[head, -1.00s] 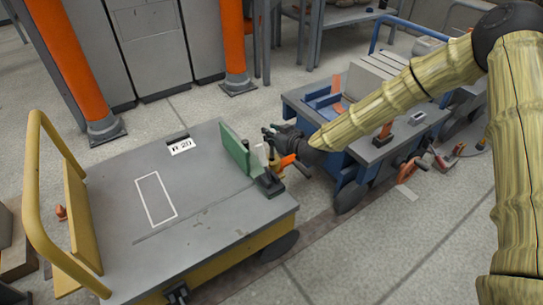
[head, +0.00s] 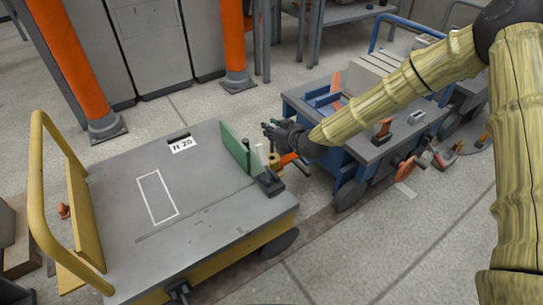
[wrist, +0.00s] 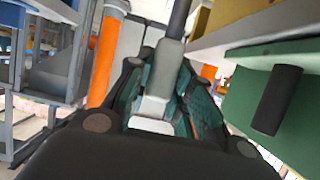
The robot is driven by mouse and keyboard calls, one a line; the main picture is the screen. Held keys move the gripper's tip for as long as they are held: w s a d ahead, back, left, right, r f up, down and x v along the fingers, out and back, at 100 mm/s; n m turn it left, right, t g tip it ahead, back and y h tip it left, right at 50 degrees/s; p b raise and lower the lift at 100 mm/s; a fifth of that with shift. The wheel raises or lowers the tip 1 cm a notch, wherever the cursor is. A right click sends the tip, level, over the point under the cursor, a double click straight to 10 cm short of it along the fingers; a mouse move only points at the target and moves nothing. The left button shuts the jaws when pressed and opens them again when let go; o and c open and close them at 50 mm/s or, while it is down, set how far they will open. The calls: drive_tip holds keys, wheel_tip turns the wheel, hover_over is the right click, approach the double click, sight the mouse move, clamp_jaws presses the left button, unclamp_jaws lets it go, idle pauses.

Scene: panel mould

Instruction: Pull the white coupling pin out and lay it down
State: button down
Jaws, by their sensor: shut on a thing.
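The white coupling pin (wrist: 157,88) is between the teal-padded fingers of my gripper (wrist: 160,100) in the wrist view. Its pale flat body stands along the grip, with a dark rod at its upper end in the picture. In the head view my gripper (head: 274,137) is above the coupling, between the two carts, shut on the pin. A pale upright piece (head: 262,154) shows just below and left of the fingers, beside the green plate (head: 235,147). I cannot tell whether the pin's lower end is clear of the coupling.
The grey-topped yellow cart (head: 205,195) at left has a wide bare deck with a white outlined rectangle (head: 157,197). A blue cart (head: 352,150) with blocks stands right, under my arm. Orange posts (head: 234,45) rise behind. A black handle (wrist: 276,98) on the green plate is close to the fingers.

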drive_tip(key=shift+r, duration=0.2)
drive_tip(key=shift+r+p, duration=1.6)
drive_tip(key=shift+r, duration=0.25)
